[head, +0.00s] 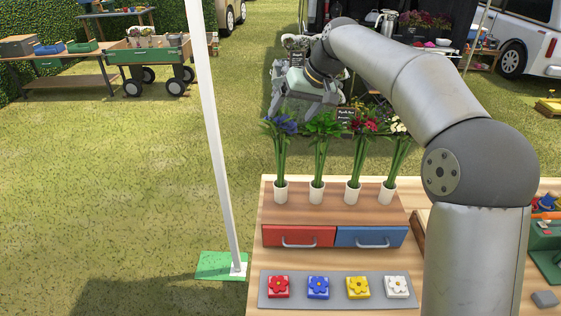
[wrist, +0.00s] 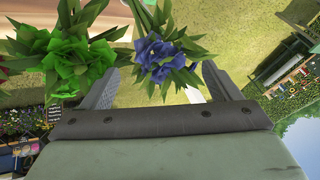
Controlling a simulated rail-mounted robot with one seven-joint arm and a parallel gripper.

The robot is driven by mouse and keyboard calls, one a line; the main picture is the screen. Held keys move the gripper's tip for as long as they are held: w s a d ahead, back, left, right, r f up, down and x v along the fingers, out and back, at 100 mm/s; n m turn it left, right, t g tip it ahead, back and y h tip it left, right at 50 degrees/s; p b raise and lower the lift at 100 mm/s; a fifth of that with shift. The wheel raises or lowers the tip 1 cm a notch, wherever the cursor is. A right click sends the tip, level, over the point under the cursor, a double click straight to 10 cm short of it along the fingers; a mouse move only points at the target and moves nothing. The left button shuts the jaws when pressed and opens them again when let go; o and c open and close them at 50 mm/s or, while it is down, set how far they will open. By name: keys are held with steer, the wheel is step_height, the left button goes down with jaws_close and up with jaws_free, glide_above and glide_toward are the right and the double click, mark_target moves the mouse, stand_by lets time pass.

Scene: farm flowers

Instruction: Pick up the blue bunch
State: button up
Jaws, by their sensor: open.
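The blue bunch (head: 280,128) has blue flowers and long green stems. It stands upright in a white cup at the left end of a row on the wooden stand. My gripper (head: 303,108) is open and empty, above and behind the left part of the row in the head view. In the wrist view the blue flowers (wrist: 159,55) show between the two spread fingers of my gripper (wrist: 158,82). I cannot tell how far below or beyond the fingertips they are. The cup is mostly hidden there.
A green bunch (head: 319,126) stands close to the right of the blue one, then a red bunch (head: 362,128) and a white bunch (head: 398,140). Below are a red drawer (head: 298,236), a blue drawer (head: 370,237) and a grey flower-button panel (head: 338,300). A white pole (head: 217,140) rises left of the table.

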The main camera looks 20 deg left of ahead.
mark_target(288, 119)
steer(key=shift+p+x, duration=0.75)
steer(key=shift+x, duration=2.2)
steer(key=shift+s, duration=0.1)
steer(key=c, duration=1.4)
